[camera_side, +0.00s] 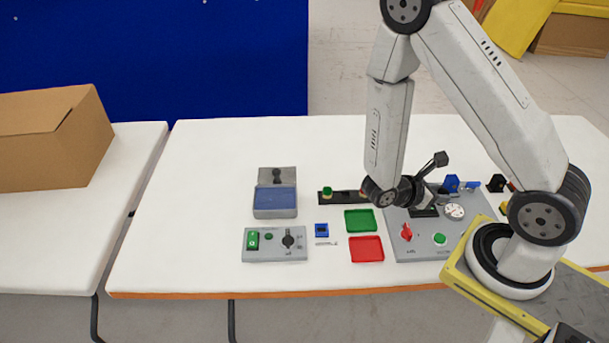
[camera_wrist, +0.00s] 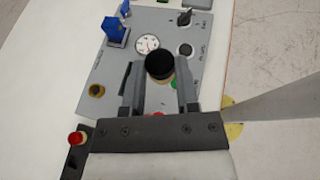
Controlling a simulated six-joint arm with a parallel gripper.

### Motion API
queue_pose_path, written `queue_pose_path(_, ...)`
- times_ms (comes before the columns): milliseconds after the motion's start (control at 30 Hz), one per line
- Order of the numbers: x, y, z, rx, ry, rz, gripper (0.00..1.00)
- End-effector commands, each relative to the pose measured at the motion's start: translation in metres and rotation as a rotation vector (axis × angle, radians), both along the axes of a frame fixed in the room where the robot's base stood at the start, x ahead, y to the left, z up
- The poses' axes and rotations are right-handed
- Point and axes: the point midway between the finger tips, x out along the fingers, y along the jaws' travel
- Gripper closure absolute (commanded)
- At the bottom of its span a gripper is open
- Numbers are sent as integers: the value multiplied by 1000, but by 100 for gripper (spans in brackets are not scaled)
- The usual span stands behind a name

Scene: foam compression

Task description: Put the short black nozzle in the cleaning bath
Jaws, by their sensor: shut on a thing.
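My gripper (camera_wrist: 160,85) is shut on a short black nozzle (camera_wrist: 159,64), whose round black top shows between the fingertips in the wrist view. In the side view my gripper (camera_side: 425,205) is over the grey machine panel (camera_side: 405,250), and the nozzle cannot be made out clearly there. Whether the nozzle touches the panel is unclear. A grey box with a blue basin (camera_side: 275,201), which looks like the cleaning bath, stands left of centre on the table, well to the left of my gripper.
A black rack (camera_side: 345,197) with a green piece (camera_side: 327,191) lies between bath and panel. Green (camera_side: 360,220) and red (camera_side: 366,249) trays and a grey control box (camera_side: 270,252) are nearer the front. The panel carries a gauge (camera_wrist: 147,44) and a blue fixture (camera_wrist: 116,30). The table's left part is clear.

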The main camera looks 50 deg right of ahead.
Motion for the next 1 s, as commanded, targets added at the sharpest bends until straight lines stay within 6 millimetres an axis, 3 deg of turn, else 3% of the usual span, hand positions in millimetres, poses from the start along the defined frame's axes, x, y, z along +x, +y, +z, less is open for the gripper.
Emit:
queue_pose_path(533, -45, 37, -5, -1, -1, -626, 100)
queue_pose_path(1000, -44, 91, -16, 0, 1, -1176, 100)
